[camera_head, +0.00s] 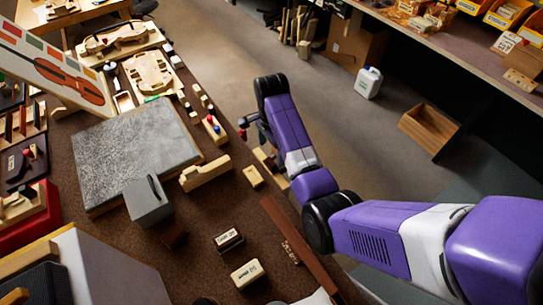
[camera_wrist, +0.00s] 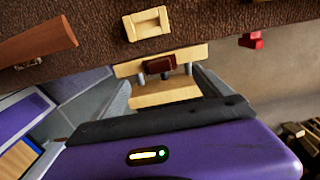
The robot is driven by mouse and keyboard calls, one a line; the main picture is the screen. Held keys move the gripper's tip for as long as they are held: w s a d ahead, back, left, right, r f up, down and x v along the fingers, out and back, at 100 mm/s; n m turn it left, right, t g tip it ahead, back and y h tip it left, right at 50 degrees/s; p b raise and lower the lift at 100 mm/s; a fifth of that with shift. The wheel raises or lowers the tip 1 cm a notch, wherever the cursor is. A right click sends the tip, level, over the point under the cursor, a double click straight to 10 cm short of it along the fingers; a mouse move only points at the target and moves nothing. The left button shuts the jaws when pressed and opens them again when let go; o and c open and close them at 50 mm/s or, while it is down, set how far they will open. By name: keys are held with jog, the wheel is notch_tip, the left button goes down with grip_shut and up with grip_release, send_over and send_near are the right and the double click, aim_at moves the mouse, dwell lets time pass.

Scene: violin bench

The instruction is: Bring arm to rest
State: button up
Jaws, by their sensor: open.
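My arm reaches in from the right of the head view and bends at the bench's right edge. My gripper (camera_head: 246,127) is at that edge, small and dark, partly hidden by my wrist. In the wrist view my gripper (camera_wrist: 162,82) shows two grey fingers spread apart. A pale wooden stand (camera_wrist: 165,95) with a dark red-brown block (camera_wrist: 160,62) and metal pins appears between them in the picture; I see no contact. The stand (camera_head: 264,160) is partly covered by my arm in the head view.
The brown bench (camera_head: 105,224) carries a grey slab (camera_head: 130,150), a grey box (camera_head: 148,203), a notched wooden block (camera_head: 205,173), labelled blocks (camera_head: 247,274) and a long brown strip (camera_head: 300,245). The floor (camera_head: 335,125) right of it is open, with a white jug (camera_head: 368,83) and wooden crate (camera_head: 430,128).

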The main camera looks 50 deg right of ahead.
jog(key=shift+r, duration=0.65)
jog(key=w+d+r+n+t+h, duration=0.4)
jog(key=w+r+n+t, duration=0.1)
jog(key=w+n+t, duration=0.25)
jog(key=s+a+r+n+t+y, duration=0.1)
jog(key=s+a+r+n+t, duration=0.3)
jog(key=s+a, duration=0.5)
jog(key=s+a+r+n+t+y, duration=0.15)
jog(key=s+a+r+n, duration=0.45)
jog(key=s, duration=0.6)
jog(key=s+a+r+n+t, duration=0.3)
jog(key=s+a+r+t, duration=0.1)
jog(key=s+a, duration=0.55)
jog(key=s+a+f+g+y+b, duration=0.1)
jog(key=s+f+g, duration=0.1)
jog(key=s, duration=0.6)
jog(key=shift+s+a+f+n, duration=0.15)
jog(key=shift+s+a+n, duration=0.2)
